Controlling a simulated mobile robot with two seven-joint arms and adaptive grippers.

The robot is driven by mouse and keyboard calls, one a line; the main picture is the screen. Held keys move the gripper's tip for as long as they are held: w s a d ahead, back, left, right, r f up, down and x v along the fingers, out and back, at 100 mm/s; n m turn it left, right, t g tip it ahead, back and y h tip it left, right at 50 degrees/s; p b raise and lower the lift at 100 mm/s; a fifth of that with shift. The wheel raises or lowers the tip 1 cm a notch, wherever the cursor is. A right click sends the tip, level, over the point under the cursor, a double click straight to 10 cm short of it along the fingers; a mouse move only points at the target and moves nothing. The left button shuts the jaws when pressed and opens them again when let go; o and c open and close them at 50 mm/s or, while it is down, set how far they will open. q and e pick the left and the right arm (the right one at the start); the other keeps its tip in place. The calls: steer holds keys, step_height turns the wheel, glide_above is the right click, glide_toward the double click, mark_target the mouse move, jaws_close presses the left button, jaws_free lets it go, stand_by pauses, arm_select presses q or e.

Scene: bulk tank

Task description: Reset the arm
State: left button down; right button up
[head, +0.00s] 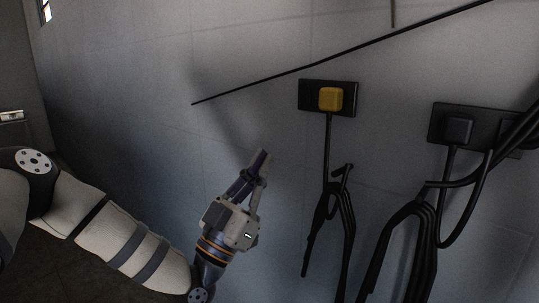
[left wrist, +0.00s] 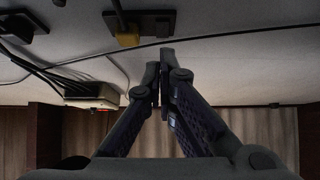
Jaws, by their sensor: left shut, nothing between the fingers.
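My left gripper (head: 262,158) is shut and empty in the head view. It points up, in front of the pale wall, to the left of and below the yellow plug (head: 331,98). In the left wrist view its two fingers (left wrist: 160,65) come together at their tips, with nothing between them. My left arm comes in from the lower left of the head view. My right gripper does not show in either view.
The yellow plug sits on a black wall plate (head: 309,96), with a cable hanging down. A second black plate (head: 481,127) is to its right. Several thick black cables (head: 407,240) hang at the lower right. The wall left of my gripper is bare.

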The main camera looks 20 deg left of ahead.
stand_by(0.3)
